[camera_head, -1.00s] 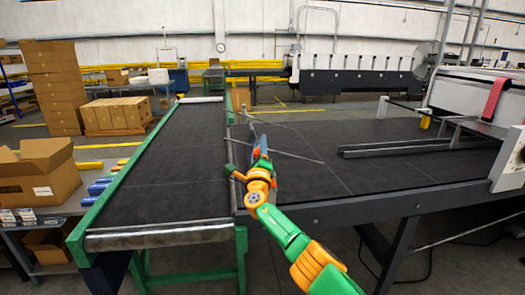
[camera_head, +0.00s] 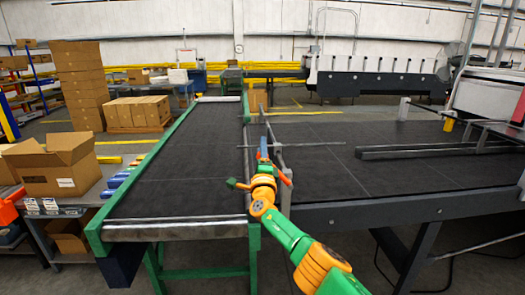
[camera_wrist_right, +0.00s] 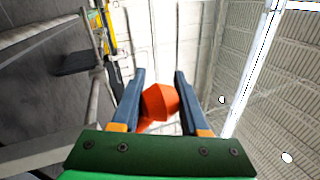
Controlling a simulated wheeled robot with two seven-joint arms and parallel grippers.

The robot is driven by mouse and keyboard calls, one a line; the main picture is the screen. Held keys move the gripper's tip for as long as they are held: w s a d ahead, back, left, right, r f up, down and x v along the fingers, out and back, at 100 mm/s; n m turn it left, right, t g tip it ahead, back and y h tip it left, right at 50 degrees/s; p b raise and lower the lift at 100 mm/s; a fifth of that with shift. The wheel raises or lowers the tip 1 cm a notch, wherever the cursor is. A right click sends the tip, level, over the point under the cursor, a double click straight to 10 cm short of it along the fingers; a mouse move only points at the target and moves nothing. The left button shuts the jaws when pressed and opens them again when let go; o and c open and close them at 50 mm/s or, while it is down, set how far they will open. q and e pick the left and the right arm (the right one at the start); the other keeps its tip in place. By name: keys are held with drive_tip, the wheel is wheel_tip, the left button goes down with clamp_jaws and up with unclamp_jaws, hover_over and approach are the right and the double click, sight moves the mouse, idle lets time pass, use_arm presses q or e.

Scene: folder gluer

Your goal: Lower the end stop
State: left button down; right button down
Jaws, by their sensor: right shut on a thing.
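The end stop shows in the head view as a thin grey bar (camera_head: 318,144) lying level across the junction of the two black beds. A slim grey upright arm (camera_head: 275,140) stands at this junction, partly behind my gripper. My right gripper (camera_head: 263,152) is at this junction, beside the grey arm. In the right wrist view, an orange handle (camera_wrist_right: 160,100) sits between the two blue-grey fingers of my right gripper (camera_wrist_right: 160,95), which is shut on it. How the handle joins the bar is hidden. My left gripper is not in view.
A green-framed conveyor (camera_head: 178,165) lies left of my arm, a dark machine bed (camera_head: 400,185) right of it. An open cardboard box (camera_head: 55,165) stands on a side table at the left. Stacked boxes (camera_head: 82,80) stand behind. The conveyor's surface is clear.

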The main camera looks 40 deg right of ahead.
drive_tip(key=shift+f, duration=0.1)
drive_tip(key=shift+c, duration=2.1)
unclamp_jaws()
drive_tip(key=s+a+p, duration=0.1)
drive_tip(key=p, duration=0.2)
drive_tip(key=shift+s, duration=0.1)
drive_tip(key=p+v, duration=0.1)
drive_tip(key=v, duration=0.4)
drive_tip(key=shift+s+a+f+p, duration=0.1)
drive_tip(key=shift+s+f+p, duration=0.05)
drive_tip(key=shift+f+p, duration=0.2)
